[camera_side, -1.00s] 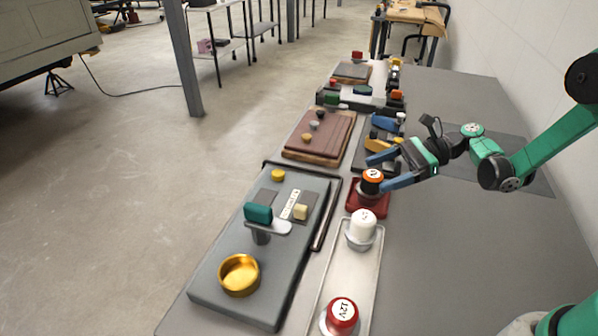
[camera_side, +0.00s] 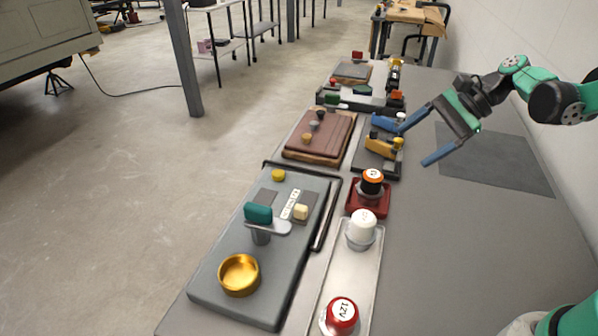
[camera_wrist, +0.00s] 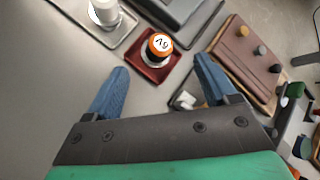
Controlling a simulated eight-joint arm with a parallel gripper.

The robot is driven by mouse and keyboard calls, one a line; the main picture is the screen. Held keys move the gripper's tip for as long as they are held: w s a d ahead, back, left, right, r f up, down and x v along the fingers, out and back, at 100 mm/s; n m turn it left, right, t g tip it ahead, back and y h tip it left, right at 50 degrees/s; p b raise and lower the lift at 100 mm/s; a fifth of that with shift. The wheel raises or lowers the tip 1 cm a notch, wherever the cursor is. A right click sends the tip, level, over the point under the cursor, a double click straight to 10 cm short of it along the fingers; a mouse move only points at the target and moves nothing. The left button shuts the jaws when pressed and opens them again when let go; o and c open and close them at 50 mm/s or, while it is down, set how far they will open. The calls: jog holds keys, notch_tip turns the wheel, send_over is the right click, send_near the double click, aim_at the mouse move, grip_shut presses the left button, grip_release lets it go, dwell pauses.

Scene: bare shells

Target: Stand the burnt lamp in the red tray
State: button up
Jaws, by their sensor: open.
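A dark lamp with an orange top (camera_side: 372,177) stands upright in the small red tray (camera_side: 367,208) in the side view. In the wrist view the lamp (camera_wrist: 160,44) has a lettered cap, and the red tray (camera_wrist: 148,73) shows around its base. My gripper (camera_side: 413,146) is open and empty. It is above and to the right of the lamp in the side view, clear of it. In the wrist view the lamp and tray lie beyond and between the fingertips (camera_wrist: 160,76).
A white lamp (camera_side: 362,224) and a red lamp marked 12V (camera_side: 341,313) stand on a pale tray (camera_side: 354,273) nearer the side camera. A grey fixture with a gold cup (camera_side: 239,275) lies left. A yellow clamp-like piece (camera_side: 380,146) is behind the red tray.

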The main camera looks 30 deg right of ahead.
jog(key=s+a+r+n+t+h, duration=0.1)
jog(key=s+a+n+t+h, duration=0.1)
jog(key=n, duration=0.6)
jog(key=s+a+r+n+t+h, duration=0.1)
jog(key=s+a+n+h, duration=0.1)
jog(key=s+n+h, duration=0.3)
jog(key=n+h, duration=0.1)
jog(key=n, duration=0.2)
jog(key=shift+a+t+h, duration=0.3)
jog(key=shift+a+t, duration=0.1)
